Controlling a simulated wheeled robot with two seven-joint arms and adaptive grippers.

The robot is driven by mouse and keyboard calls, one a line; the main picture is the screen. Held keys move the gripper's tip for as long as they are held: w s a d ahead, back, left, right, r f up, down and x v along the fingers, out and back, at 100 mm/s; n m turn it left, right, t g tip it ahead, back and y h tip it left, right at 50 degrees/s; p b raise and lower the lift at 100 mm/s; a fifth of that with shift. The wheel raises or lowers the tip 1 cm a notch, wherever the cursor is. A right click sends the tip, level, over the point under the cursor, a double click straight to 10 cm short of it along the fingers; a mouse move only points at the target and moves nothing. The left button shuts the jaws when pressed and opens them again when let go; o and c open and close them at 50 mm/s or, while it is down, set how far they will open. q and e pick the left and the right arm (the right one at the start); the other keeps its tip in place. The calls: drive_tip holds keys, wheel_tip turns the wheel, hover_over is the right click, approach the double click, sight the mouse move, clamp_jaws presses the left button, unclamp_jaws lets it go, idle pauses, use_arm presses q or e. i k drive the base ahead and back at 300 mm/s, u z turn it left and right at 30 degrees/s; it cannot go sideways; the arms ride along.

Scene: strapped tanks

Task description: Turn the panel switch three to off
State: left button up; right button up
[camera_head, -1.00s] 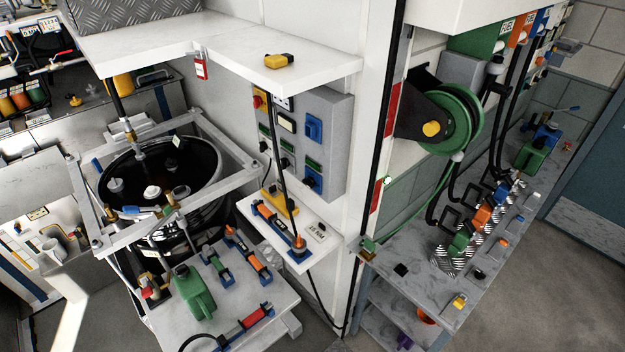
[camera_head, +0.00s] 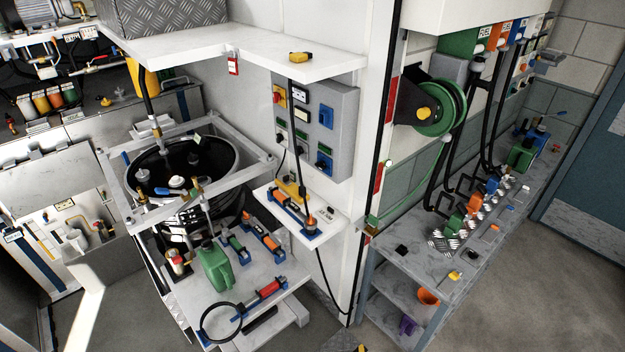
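A grey switch panel (camera_head: 345,130) is mounted on the white wall, below the white shelf. It carries an upper blue switch (camera_head: 326,117), a lower blue switch (camera_head: 324,160), a red and yellow knob (camera_head: 279,95) and several small dark and green parts. The labels are too small to read, so I cannot tell which switch is three or how it is set. A black hose or rod hangs in front of the panel's left part. Neither of my grippers can be made out in the head view, and nothing touches the panel.
A small white ledge (camera_head: 336,217) with tools juts out below the panel. The white shelf (camera_head: 220,58) overhangs it. An open black tank (camera_head: 225,158) in a metal frame stands left. A green hose reel (camera_head: 440,110) and a grey bench (camera_head: 408,262) are right. Floor at lower right is clear.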

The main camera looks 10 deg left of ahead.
sight(322, 165)
drive_tip(key=u, duration=0.5)
drive_tip(key=i, duration=1.1)
drive_tip(key=z, duration=0.3)
